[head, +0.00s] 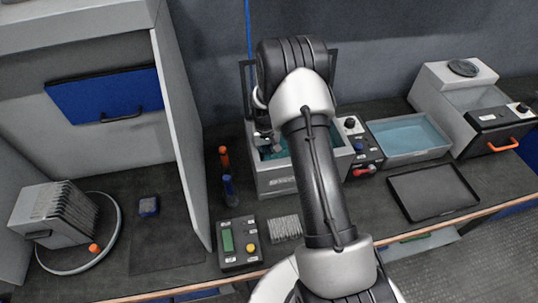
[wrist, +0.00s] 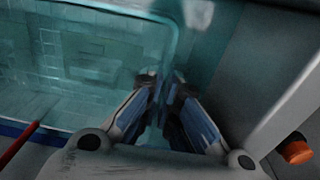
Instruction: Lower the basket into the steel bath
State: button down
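The steel bath (head: 268,185) stands on the bench at the middle of the head view, with teal liquid in it. My arm hides its right part. My gripper (head: 268,140) is over the bath's back left part, small and partly hidden. In the wrist view its fingers (wrist: 165,82) converge over the teal liquid (wrist: 120,35), with a narrow gap at the tips. I cannot tell whether something thin is between them. A pale grid of squares (wrist: 60,70) shows through the liquid on the left; I cannot tell whether it is the basket or the bath floor.
A control box (head: 359,145) and a blue-filled tray (head: 408,139) stand right of the bath. A black tray (head: 433,192) lies in front. A tall grey panel (head: 180,130) stands at left. A keypad box (head: 238,243) and a ridged block (head: 285,228) sit in front of the bath.

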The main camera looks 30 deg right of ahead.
jog(key=shift+s+a+f, duration=0.3)
jog(key=shift+a+f, duration=0.1)
jog(key=shift+f, duration=0.15)
jog(key=shift+s+a+f, duration=0.3)
jog(key=shift+a+f, duration=0.1)
jog(key=shift+f, duration=0.15)
jog(key=c, duration=1.7)
grip_release()
jog(key=shift+w+d+f, duration=0.1)
jog(key=shift+w, duration=0.1)
jog(key=r, duration=0.4)
jog(key=d+r, duration=0.1)
jog(key=r, duration=0.8)
jog(key=shift+w+d+r, duration=0.15)
jog(key=shift+w+r, duration=0.1)
